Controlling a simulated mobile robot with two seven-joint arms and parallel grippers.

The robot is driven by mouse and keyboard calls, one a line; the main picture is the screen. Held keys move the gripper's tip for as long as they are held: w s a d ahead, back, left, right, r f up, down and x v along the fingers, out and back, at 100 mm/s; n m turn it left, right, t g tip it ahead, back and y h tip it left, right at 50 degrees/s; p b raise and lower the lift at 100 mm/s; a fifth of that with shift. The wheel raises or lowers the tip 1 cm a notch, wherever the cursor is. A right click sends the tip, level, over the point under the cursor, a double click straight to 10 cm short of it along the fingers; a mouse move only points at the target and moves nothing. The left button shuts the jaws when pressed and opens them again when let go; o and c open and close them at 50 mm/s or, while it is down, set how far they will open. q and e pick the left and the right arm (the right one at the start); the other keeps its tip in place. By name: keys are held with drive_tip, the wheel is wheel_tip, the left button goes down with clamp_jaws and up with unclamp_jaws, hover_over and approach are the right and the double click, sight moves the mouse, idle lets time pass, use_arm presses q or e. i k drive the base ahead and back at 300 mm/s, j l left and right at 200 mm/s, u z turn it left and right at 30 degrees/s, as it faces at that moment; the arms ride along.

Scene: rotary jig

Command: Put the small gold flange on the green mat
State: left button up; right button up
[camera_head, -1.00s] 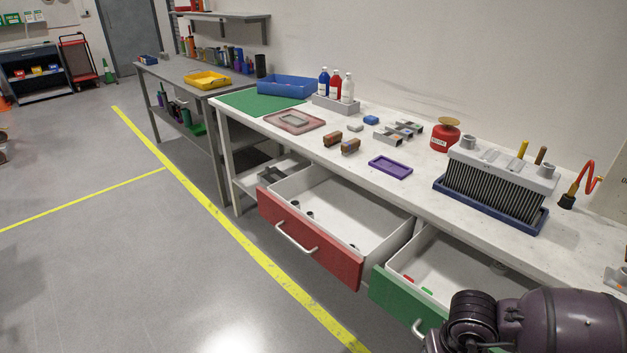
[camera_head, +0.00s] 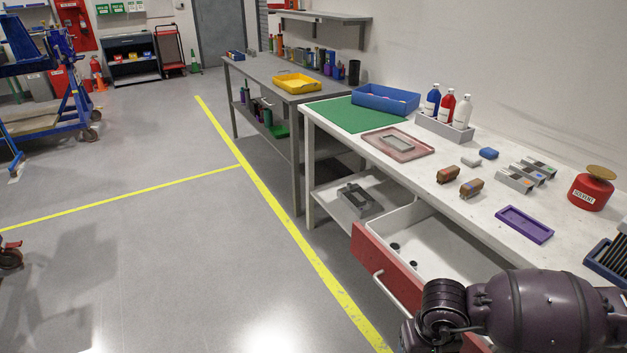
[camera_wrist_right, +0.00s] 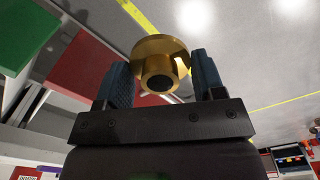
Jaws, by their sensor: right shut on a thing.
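The small gold flange (camera_wrist_right: 160,62) is held between the two dark blue fingers of my right gripper (camera_wrist_right: 163,82) in the right wrist view. It has a round disc and a hub with a dark bore. The green mat (camera_head: 342,114) lies flat at the far left end of the white bench in the head view, with its visible surface bare. My right arm is at the lower right of the head view, well short of the mat; its gripper is out of sight there. My left gripper is not in view.
A blue bin (camera_head: 386,99) stands at the mat's back edge. A pink tray (camera_head: 398,146) lies to its right. Bottles in a rack (camera_head: 445,128), brown blocks, a purple tray (camera_head: 524,224) and a red solvent can (camera_head: 591,190) follow. The red drawer (camera_head: 385,262) stands open below.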

sight(342, 114)
drive_tip(key=i+j+u, duration=0.25)
drive_tip(key=i, duration=0.2)
drive_tip(key=i+l+u, duration=0.1)
drive_tip(key=i+u, duration=0.2)
drive_tip(key=i, duration=0.2)
drive_tip(key=i+z, duration=0.2)
drive_tip(key=i, duration=0.3)
drive_tip(key=i+j+z, duration=0.2)
drive_tip(key=i, duration=0.3)
drive_tip(key=i+j+z, duration=0.25)
drive_tip(key=i, duration=0.15)
drive_tip(key=i+j+z, duration=0.25)
drive_tip(key=i+l, duration=0.1)
